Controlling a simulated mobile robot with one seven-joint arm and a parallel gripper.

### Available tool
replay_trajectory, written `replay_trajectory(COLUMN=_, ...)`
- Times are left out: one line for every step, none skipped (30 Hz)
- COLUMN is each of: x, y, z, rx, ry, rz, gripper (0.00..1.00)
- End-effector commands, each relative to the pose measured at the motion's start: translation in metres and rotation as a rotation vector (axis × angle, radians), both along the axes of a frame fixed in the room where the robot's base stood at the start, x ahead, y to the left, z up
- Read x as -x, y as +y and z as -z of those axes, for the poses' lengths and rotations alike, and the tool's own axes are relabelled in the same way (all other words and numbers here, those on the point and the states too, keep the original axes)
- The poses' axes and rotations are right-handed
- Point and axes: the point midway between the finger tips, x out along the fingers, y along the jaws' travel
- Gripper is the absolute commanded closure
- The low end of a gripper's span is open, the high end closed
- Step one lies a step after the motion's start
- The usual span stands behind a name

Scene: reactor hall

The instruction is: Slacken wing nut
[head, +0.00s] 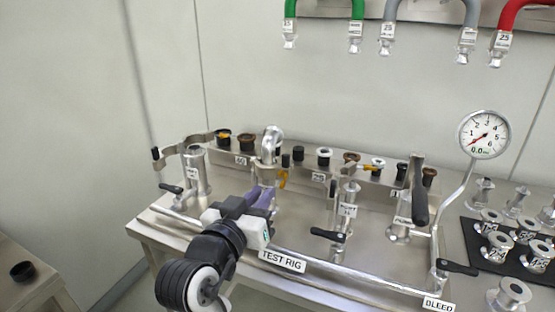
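The steel test rig (345,262) stands ahead with several upright fittings. My gripper (264,193) reaches in from the front, its purple-grey fingers at the foot of the second fitting from the left. A shiny rounded metal piece (272,139) tops that fitting. A small yellow part (282,179) shows just right of my fingertips; it may be the wing nut, but it is too small to be sure. I cannot tell whether my fingers touch it. My gripper's body and fingers hide the lower part of the fitting, and the finger gap does not show.
Black-handled levers stick out along the rig, including the bleed lever (457,267) at right. A dial gauge (484,134) rises at the right. Coloured hoses (513,15) hang above. A black mat (480,245) with several metal fittings lies at right. A side table (30,285) holds a black cap.

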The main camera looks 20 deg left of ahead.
Motion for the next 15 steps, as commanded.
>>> replay_trajectory(x=-0.001, y=-0.001, z=-0.005, rx=0.002, ry=0.006, rz=0.001, gripper=0.84)
replay_trajectory(x=-0.002, y=-0.001, z=-0.005, rx=0.002, ry=0.006, rz=0.0, gripper=0.84)
replay_trajectory(x=-0.002, y=-0.001, z=-0.005, rx=0.001, ry=0.007, rz=-0.002, gripper=0.84)
replay_trajectory(x=-0.003, y=-0.001, z=-0.005, rx=-0.001, ry=0.008, rz=-0.004, gripper=0.84)
replay_trajectory(x=-0.003, y=-0.001, z=-0.005, rx=-0.001, ry=0.009, rz=-0.005, gripper=0.84)
replay_trajectory(x=-0.003, y=-0.002, z=-0.005, rx=-0.002, ry=0.009, rz=-0.007, gripper=0.84)
replay_trajectory(x=-0.011, y=-0.002, z=-0.002, rx=-0.002, ry=0.007, rz=-0.003, gripper=0.84)
replay_trajectory(x=-0.019, y=-0.003, z=-0.001, rx=-0.002, ry=0.007, rz=0.0, gripper=0.84)
replay_trajectory(x=-0.028, y=-0.003, z=-0.001, rx=-0.002, ry=0.006, rz=-0.001, gripper=0.84)
replay_trajectory(x=-0.034, y=-0.004, z=-0.001, rx=-0.002, ry=0.006, rz=-0.001, gripper=0.84)
replay_trajectory(x=-0.04, y=-0.003, z=-0.001, rx=-0.003, ry=0.005, rz=-0.003, gripper=0.84)
replay_trajectory(x=-0.048, y=-0.004, z=-0.001, rx=-0.003, ry=0.005, rz=-0.002, gripper=0.84)
replay_trajectory(x=-0.053, y=-0.004, z=-0.001, rx=-0.004, ry=0.005, rz=-0.003, gripper=0.84)
replay_trajectory(x=-0.058, y=-0.004, z=-0.001, rx=-0.003, ry=0.006, rz=-0.003, gripper=0.84)
replay_trajectory(x=-0.064, y=-0.004, z=-0.001, rx=-0.003, ry=0.006, rz=-0.004, gripper=0.84)
